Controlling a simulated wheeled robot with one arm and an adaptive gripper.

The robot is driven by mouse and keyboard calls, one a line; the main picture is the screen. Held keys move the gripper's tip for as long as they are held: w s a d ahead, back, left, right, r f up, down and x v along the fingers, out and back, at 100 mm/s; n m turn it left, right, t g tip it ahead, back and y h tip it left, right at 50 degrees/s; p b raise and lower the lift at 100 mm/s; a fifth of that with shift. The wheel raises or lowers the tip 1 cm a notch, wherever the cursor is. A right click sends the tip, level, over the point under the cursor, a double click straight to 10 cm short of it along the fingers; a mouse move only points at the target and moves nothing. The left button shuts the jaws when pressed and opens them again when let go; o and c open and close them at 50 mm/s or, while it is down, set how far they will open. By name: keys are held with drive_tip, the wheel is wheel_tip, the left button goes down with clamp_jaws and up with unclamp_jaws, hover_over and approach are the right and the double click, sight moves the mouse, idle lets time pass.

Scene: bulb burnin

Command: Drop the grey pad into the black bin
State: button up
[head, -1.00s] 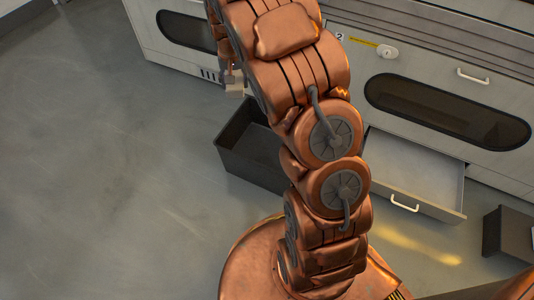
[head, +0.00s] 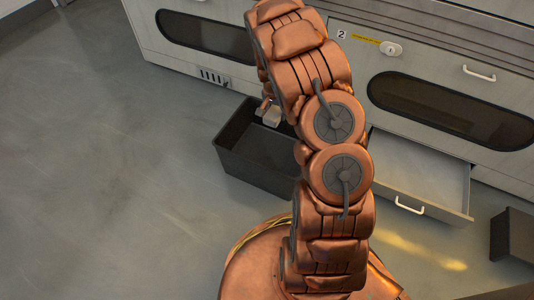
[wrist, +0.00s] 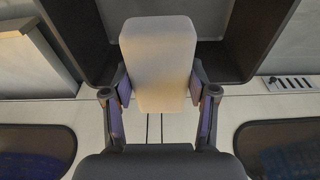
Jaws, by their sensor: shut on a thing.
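My gripper (wrist: 158,95) is shut on the grey pad (wrist: 158,60), a pale block with rounded corners held between both fingers. In the head view the pad (head: 272,117) shows small beside my arm, in line with the opening of the black bin (head: 262,168). In the wrist view the dark walls of the bin (wrist: 262,40) lie behind the pad on both sides. The pad looks to be over the bin; its height above it I cannot tell. My arm hides the bin's right part in the head view.
A cabinet front (head: 360,70) runs along the back, with dark oval windows. An open drawer (head: 425,175) juts out right of my arm. A smaller dark box (head: 515,235) stands at the right edge. The floor (head: 110,170) at left is clear.

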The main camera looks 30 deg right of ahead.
wheel_tip(320, 180, down, 4)
drive_tip(key=shift+f+b, duration=0.1)
drive_tip(key=shift+b, duration=0.7)
drive_tip(key=o, duration=1.3)
drive_tip(key=shift+c, duration=0.2)
drive_tip(key=r, duration=0.4)
drive_tip(key=a+r, duration=0.1)
drive_tip(key=r, duration=0.3)
drive_tip(key=s+r, duration=0.1)
drive_tip(key=r, duration=0.3)
drive_tip(key=shift+a, duration=0.25)
